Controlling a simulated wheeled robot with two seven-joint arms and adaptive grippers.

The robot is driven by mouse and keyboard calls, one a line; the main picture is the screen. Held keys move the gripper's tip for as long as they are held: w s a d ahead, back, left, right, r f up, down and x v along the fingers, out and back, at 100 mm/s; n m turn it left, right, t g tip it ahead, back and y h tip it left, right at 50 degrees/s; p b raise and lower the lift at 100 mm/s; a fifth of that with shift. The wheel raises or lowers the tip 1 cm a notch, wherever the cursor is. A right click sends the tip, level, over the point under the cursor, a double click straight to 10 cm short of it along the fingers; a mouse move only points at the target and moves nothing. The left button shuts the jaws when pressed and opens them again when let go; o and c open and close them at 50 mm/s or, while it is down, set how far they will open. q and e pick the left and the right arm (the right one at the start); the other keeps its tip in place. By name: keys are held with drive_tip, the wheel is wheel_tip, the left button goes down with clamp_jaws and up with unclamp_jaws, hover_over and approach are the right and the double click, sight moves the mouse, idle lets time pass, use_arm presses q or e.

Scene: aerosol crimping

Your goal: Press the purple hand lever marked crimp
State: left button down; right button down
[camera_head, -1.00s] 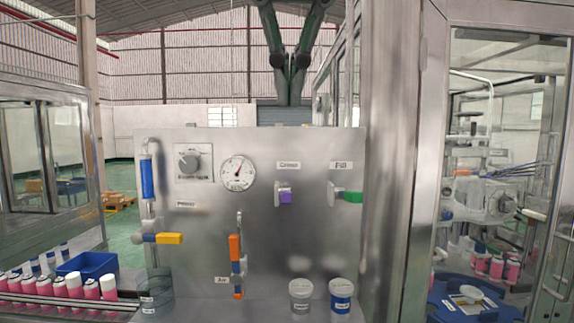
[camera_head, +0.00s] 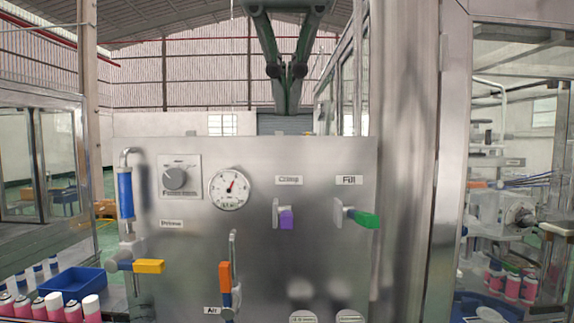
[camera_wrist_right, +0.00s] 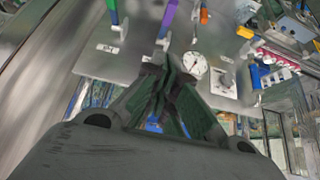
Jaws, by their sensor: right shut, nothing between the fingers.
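The purple hand lever (camera_head: 286,219) sits on a bracket on the upright steel panel, under the label reading Crimp (camera_head: 289,180). My right gripper (camera_head: 287,108) hangs from the top of the head view, fingers pointing down and shut with nothing between them. Its tips show above the panel's top edge, apart from the lever. In the right wrist view, the shut fingers (camera_wrist_right: 166,70) point toward the panel. The purple lever (camera_wrist_right: 168,18) shows beyond them near the top edge. My left gripper is not in view.
The panel (camera_head: 200,240) also carries a green lever (camera_head: 366,219) under the Fill label, a gauge (camera_head: 229,188), a dial (camera_head: 175,179), and blue, yellow and orange handles. Pink cans and a blue bin (camera_head: 70,283) stand at lower left. A metal post (camera_head: 405,160) rises at right.

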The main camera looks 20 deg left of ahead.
drive_tip(key=shift+x, duration=1.05)
hover_over(287, 214)
drive_tip(key=w, duration=0.2)
drive_tip(key=f, duration=0.7)
drive_tip(key=shift+s+a+f, duration=0.1)
drive_tip(key=shift+s+a, duration=0.1)
drive_tip(key=shift+s, duration=0.05)
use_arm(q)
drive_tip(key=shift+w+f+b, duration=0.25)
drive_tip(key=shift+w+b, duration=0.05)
use_arm(e)
drive_tip(key=shift+s+d+f, duration=0.1)
drive_tip(key=shift+s+f, duration=0.1)
drive_tip(key=shift+f, duration=0.65)
drive_tip(key=shift+s+f, duration=0.15)
drive_tip(key=shift+f, duration=0.65)
use_arm(q)
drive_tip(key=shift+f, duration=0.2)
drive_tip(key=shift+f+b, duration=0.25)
drive_tip(key=shift+b, duration=0.15)
use_arm(e)
drive_tip(key=shift+s+f, duration=0.15)
drive_tip(key=shift+f, duration=0.05)
